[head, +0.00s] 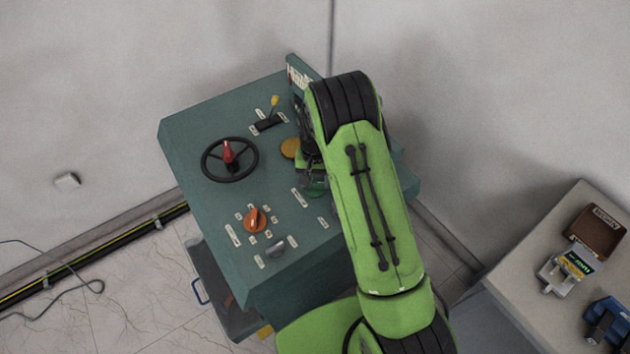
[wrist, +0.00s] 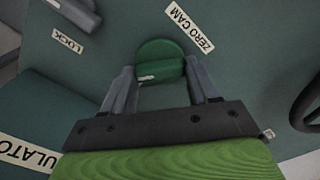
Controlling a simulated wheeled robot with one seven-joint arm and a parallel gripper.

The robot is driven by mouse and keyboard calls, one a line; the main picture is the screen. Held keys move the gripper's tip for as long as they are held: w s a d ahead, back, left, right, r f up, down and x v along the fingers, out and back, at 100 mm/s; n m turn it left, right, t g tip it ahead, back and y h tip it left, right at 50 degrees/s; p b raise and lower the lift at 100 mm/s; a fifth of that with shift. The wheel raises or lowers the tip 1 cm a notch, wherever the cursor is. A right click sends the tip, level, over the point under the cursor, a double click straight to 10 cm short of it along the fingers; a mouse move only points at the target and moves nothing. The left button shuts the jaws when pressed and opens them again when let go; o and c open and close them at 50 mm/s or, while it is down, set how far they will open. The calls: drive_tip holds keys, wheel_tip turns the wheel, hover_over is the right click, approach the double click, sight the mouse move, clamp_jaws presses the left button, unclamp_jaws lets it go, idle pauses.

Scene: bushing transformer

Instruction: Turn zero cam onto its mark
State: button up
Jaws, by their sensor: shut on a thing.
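The zero cam is a round green knob (wrist: 160,62) with a small pale line on its face, next to a "ZERO CAM" label (wrist: 190,26) in the wrist view. My gripper (wrist: 163,78) has a finger on either side of the knob and is shut on it. In the head view the green knob (head: 315,189) shows only partly beside my arm, which hides most of my gripper. I cannot make out a separate target mark.
The teal console (head: 195,130) also carries a black handwheel (head: 205,167), an orange knob (head: 254,219), a grey knob (head: 273,249) and a yellow-tipped lever (head: 274,101). A "LOCK" label (wrist: 68,41) is near the knob. A side table (head: 520,285) stands at right.

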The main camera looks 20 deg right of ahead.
sight(315, 183)
drive_tip(key=n+b, duration=0.2)
drive_tip(key=n, duration=0.2)
drive_tip(key=shift+n+b, duration=0.6)
drive_tip(key=shift+n, duration=1)
drive_tip(key=o, duration=1.1)
drive_tip(key=shift+c, duration=0.2)
drive_tip(key=shift+r, duration=0.1)
wheel_tip(315, 183, up, 16)
drive_tip(key=p, duration=0.1)
